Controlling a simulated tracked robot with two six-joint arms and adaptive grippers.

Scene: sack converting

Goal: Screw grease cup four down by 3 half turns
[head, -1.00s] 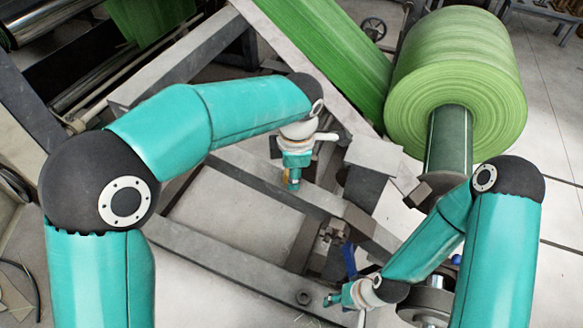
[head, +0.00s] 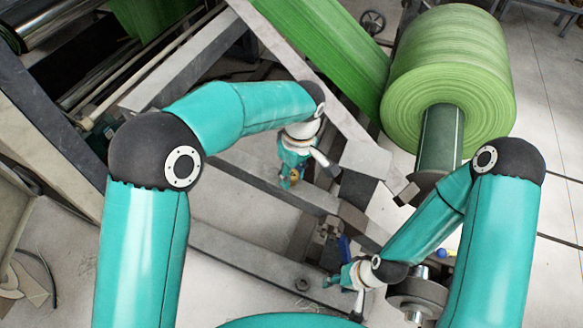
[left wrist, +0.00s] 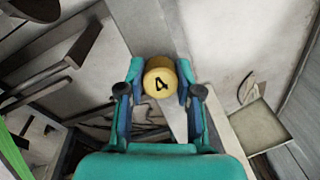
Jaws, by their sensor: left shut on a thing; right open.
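Grease cup four is a small yellow cylinder (left wrist: 160,84) with a black 4 on its end face, in the middle of the left wrist view. In the head view only a small patch of yellow (head: 295,174) shows at the left gripper. My left gripper (head: 288,181) is shut on the cup, with one finger on each side of it in the left wrist view (left wrist: 160,94). The cup is over a grey frame beam. What lies directly under the cup is hidden. My right gripper (head: 340,287) is open and empty, low over the frame, apart from the cup.
A large green roll (head: 450,75) on a shaft stands at upper right, with green web (head: 325,55) running beside it. Grey beams (head: 245,265) cross below both grippers. A blue part (head: 345,247) is close to the right gripper. Pale floor is open at far right.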

